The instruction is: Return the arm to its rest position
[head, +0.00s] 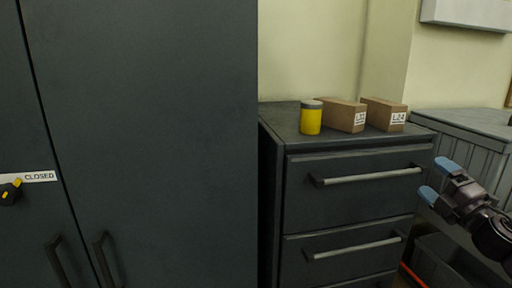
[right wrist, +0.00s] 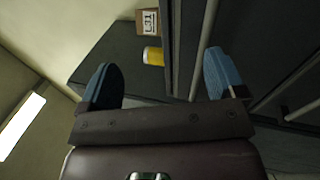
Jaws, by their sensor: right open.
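My right gripper (head: 438,180) is at the right of the head view, in front of the drawer cabinet's right side. Its two blue fingertips are apart and nothing is between them. In the right wrist view the open fingers (right wrist: 160,82) frame part of the cabinet, and the gripper is empty. My left gripper is in neither view.
A dark drawer cabinet (head: 350,215) carries a yellow jar with a grey lid (head: 311,118) and two labelled cardboard boxes, (head: 343,114) and (head: 384,113). A tall dark cabinet (head: 150,120) with a "CLOSED" label (head: 38,176) fills the left. A grey unit (head: 470,130) stands at right.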

